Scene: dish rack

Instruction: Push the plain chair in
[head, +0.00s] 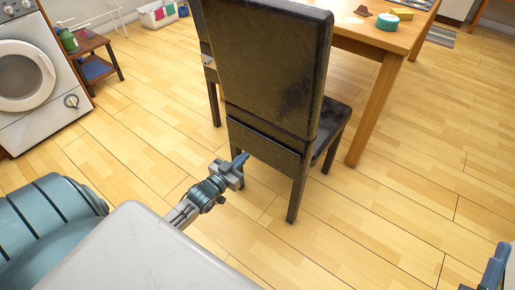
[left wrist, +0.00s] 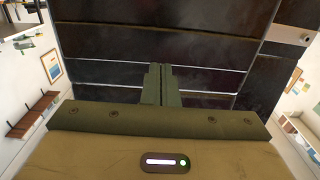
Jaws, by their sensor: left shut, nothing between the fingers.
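The plain chair (head: 265,70) is dark, worn and upright, with a tall back turned toward me. Its seat (head: 332,118) points toward the table, with a gap visible between them. My left gripper (head: 240,160) is shut and empty, low by the lower left part of the chair back. In the left wrist view its fingers (left wrist: 157,85) are together in front of the dark chair back (left wrist: 120,50), which fills the upper middle; I cannot tell if they touch it. My right gripper (head: 492,270) shows only partly at the lower right edge, away from the chair.
A wooden table (head: 365,28) stands beyond the chair, bearing a teal-sided round tin (head: 387,22). A washing machine (head: 32,80) and a small side table (head: 90,62) are at the left. The wooden floor (head: 400,220) right of the chair is clear.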

